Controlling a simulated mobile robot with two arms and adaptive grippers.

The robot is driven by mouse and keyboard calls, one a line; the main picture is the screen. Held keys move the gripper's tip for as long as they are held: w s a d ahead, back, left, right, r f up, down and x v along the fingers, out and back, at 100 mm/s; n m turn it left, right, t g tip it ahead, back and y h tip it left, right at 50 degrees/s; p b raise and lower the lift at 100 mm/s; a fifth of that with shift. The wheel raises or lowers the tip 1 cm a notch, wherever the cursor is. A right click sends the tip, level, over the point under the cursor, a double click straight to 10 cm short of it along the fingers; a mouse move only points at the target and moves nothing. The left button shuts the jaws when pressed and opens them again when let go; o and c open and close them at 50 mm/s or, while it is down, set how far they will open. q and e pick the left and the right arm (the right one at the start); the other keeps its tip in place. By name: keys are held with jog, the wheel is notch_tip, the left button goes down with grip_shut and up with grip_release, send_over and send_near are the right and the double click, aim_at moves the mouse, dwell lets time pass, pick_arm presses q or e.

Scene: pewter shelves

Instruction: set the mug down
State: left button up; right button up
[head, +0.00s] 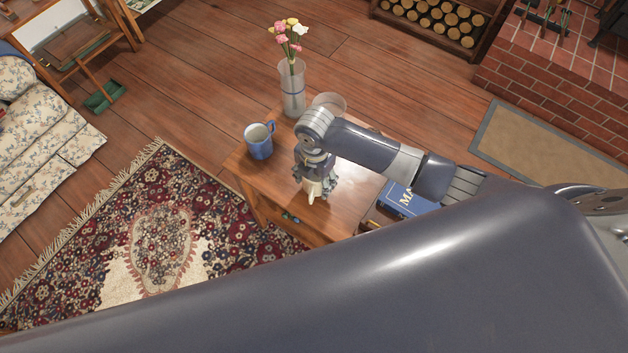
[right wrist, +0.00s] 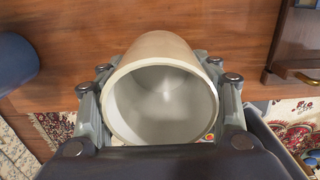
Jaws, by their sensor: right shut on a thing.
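A cream mug (head: 311,188) is held in my right gripper (head: 316,177) over the front part of the small wooden table (head: 345,210). In the right wrist view the mug (right wrist: 155,50) shows a tan outside and a pale, empty inside, with the fingers of my right gripper (right wrist: 160,100) shut on both its sides. I cannot tell whether its base touches the table top. A blue mug (head: 259,147) stands on the table to the left of the gripper; its side also shows at the left edge of the right wrist view (right wrist: 14,68). My left gripper is not in view.
A blue book (head: 404,202) lies to the right. A patterned rug (head: 160,245) covers the floor at left.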

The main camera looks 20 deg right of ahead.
jog(key=shift+w, duration=0.35)
jog(key=shift+w+f, duration=0.15)
jog(key=shift+f, duration=1.6)
jog(key=o, duration=1.3)
jog(key=shift+f, duration=0.15)
jog(key=shift+r, duration=0.2)
notch_tip(320, 180, up, 12)
jog(key=shift+f+p, duration=0.1)
jog(key=shift+p, duration=0.3)
